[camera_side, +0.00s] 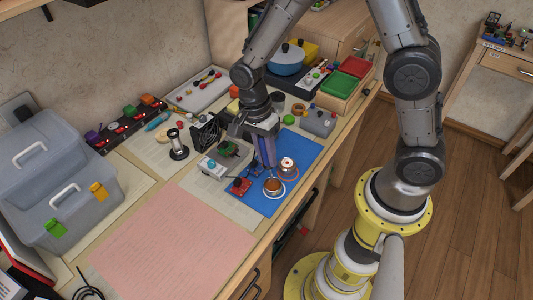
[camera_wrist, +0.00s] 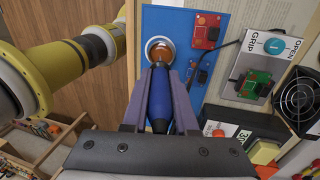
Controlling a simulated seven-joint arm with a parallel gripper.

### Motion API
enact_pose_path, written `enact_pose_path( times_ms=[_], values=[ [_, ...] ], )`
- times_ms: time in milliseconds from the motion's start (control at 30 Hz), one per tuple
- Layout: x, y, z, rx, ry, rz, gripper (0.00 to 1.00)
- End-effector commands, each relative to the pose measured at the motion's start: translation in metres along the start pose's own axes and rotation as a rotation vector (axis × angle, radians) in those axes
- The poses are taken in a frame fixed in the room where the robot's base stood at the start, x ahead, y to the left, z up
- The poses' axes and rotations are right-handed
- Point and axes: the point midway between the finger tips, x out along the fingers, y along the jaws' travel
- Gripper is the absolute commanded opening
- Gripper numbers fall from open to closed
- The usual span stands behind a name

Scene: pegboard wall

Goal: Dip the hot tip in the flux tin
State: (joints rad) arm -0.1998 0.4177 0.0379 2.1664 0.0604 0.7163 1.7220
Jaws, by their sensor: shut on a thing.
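My gripper (camera_side: 267,163) is shut on a blue-handled soldering iron (camera_wrist: 158,105), which lies between the two fingers in the wrist view (camera_wrist: 160,72). The iron points at the flux tin (camera_wrist: 159,49), a round tin with a silver rim and amber-brown contents. In the side view the tin (camera_side: 274,187) sits on the blue mat (camera_side: 262,206), just in front of the fingers. The iron's tip shows at the tin's near edge in the wrist view. I cannot tell whether it touches the flux or hovers above it.
A copper-coloured spool with a pale top (camera_side: 287,168) stands close behind the tin. A red circuit board (camera_side: 239,186) lies to the left. A grey control box (camera_side: 212,164) with a green board and a black fan (camera_side: 206,131) are further left. A pink mat (camera_side: 170,240) is clear.

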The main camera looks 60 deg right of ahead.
Motion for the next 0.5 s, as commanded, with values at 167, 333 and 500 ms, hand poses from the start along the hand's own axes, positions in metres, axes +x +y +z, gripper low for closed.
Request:
enact_pose_path(
  times_ms=[167, 333, 500],
  values=[
    [0.0004, -0.0001, 0.0000, 0.000, 0.000, 0.000, 0.00],
    [0.0017, -0.0003, 0.0000, 0.000, 0.000, 0.000, 0.00],
    [0.0032, -0.0006, 0.0000, 0.000, 0.000, 0.001, 0.00]
  ],
)
